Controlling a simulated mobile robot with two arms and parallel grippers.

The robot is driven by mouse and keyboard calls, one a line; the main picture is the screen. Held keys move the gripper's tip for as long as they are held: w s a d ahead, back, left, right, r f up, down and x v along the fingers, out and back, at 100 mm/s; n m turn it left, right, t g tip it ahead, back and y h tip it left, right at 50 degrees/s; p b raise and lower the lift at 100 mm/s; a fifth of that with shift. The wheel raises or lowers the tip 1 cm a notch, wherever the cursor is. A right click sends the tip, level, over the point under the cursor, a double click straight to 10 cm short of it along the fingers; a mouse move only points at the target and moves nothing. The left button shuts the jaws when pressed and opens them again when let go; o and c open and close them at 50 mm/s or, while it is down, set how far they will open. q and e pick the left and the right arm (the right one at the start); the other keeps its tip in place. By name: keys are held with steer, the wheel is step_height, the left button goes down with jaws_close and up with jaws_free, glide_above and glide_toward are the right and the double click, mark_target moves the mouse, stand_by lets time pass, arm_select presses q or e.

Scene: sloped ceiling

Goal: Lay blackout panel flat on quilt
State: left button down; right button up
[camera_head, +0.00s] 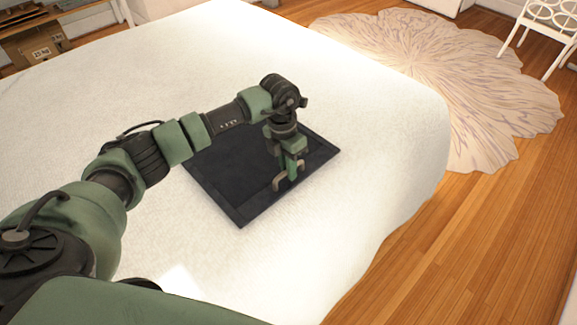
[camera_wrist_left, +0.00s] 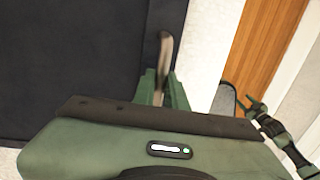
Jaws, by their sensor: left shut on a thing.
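The blackout panel (camera_head: 240,180) is a dark, flat, framed rectangle. In the head view it appears to lie on the white quilt (camera_head: 110,95) on the bed; I cannot tell whether its whole underside touches. My left gripper (camera_head: 288,178) is over the panel's right side, shut on a small brown handle at the panel's edge. In the left wrist view the panel (camera_wrist_left: 70,60) fills the upper left, and the left gripper (camera_wrist_left: 163,90) has its fingers closed around the handle (camera_wrist_left: 165,50). My left arm hides part of the panel's far left edge.
A pale round scalloped rug (camera_head: 440,70) lies on the wooden floor (camera_head: 470,235) right of the bed. A white chair (camera_head: 550,20) stands at the upper right. A shelf with a cardboard box (camera_head: 38,45) is at the upper left. The quilt around the panel is clear.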

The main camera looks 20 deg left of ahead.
arm_select(q)
steer(key=shift+f, duration=0.35)
steer(key=shift+s+f+b, duration=0.1)
steer(key=shift+f+b, duration=0.3)
stand_by(0.5)
steer(key=c, duration=1.4)
jaws_free()
steer(key=shift+o, duration=0.2)
